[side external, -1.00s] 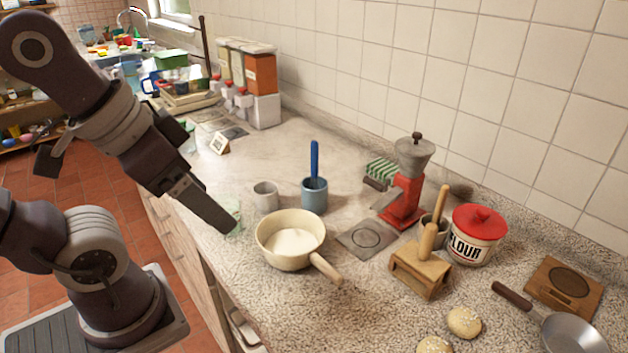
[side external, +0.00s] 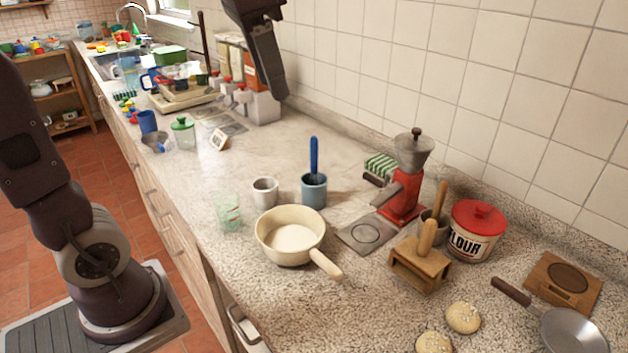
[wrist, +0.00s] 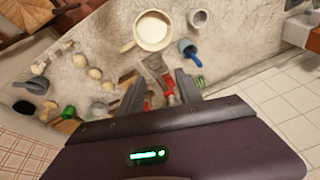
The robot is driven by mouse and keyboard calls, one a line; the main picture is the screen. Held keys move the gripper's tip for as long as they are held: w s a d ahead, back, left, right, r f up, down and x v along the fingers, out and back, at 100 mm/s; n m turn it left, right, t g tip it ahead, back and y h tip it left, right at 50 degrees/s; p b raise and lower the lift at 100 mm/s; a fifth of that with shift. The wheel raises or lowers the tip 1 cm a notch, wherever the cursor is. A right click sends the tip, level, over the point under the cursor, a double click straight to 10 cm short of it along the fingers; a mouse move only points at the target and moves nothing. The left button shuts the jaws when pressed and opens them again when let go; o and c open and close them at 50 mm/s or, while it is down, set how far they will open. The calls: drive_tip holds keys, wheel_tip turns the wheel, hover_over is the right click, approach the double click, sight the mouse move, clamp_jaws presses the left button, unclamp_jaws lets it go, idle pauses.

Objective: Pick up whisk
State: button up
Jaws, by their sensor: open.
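A blue-handled utensil (side external: 314,156) stands upright in a grey-blue cup (side external: 314,192) on the counter. Its head is hidden inside the cup, so I cannot tell for sure that it is the whisk. The cup also shows in the wrist view (wrist: 186,46), up and right of my fingers. My gripper (side external: 279,92) is high above the counter in the side view, toward the back wall, apart from the cup and pointing down. In the wrist view my gripper (wrist: 161,90) has its two fingers spread, with nothing held between them.
A cream saucepan (side external: 291,232), a small grey cup (side external: 265,191) and a clear glass (side external: 229,210) stand near the utensil cup. A red grinder (side external: 405,185) and flour tin (side external: 477,233) are to the right.

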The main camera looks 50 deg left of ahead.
drive_tip(key=w+a+f+m+g, duration=0.15)
drive_tip(key=w+a, duration=0.35)
drive_tip(key=w, duration=0.5)
drive_tip(key=m+g, duration=0.2)
drive_tip(key=m, duration=0.1)
hover_over(314, 172)
wheel_tip(314, 172, down, 6)
drive_tip(key=r, duration=0.1)
drive_tip(key=f, duration=1.9)
drive_tip(key=shift+w+a+f, duration=0.25)
drive_tip(key=shift+a+f, duration=0.1)
drive_tip(key=shift+a, duration=0.05)
clamp_jaws()
